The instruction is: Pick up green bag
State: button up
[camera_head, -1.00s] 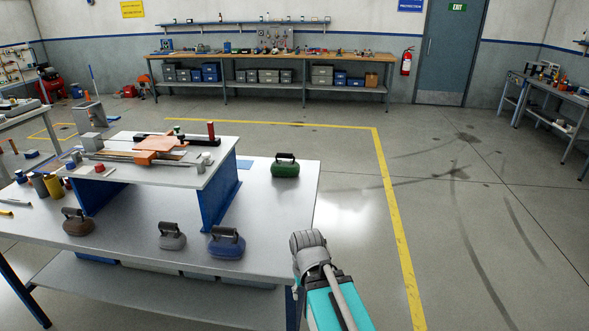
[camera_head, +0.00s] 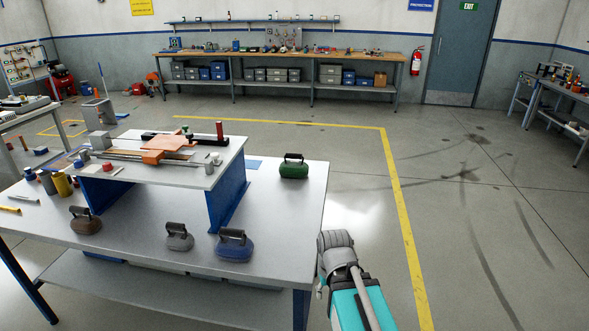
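The green bag (camera_head: 294,170), with a dark handle on top, stands upright on the white table (camera_head: 290,215) near its far right corner. My arm reaches in from the bottom of the view, to the right of the table. The end of my arm, with my gripper (camera_head: 335,240), is beside the table's right edge, nearer to me than the green bag and apart from it. The gripper's fingers cannot be made out, so its opening does not show.
A blue bag (camera_head: 235,246), a grey bag (camera_head: 179,237) and a brown bag (camera_head: 85,221) stand along the table's near side. A raised shelf (camera_head: 205,180) with blue legs holds parts to the left of the green bag. Floor right of the table is clear.

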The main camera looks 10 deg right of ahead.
aim_at(290, 168)
jog(key=z, duration=0.05)
jog(key=i, duration=1)
jog(key=u, duration=0.05)
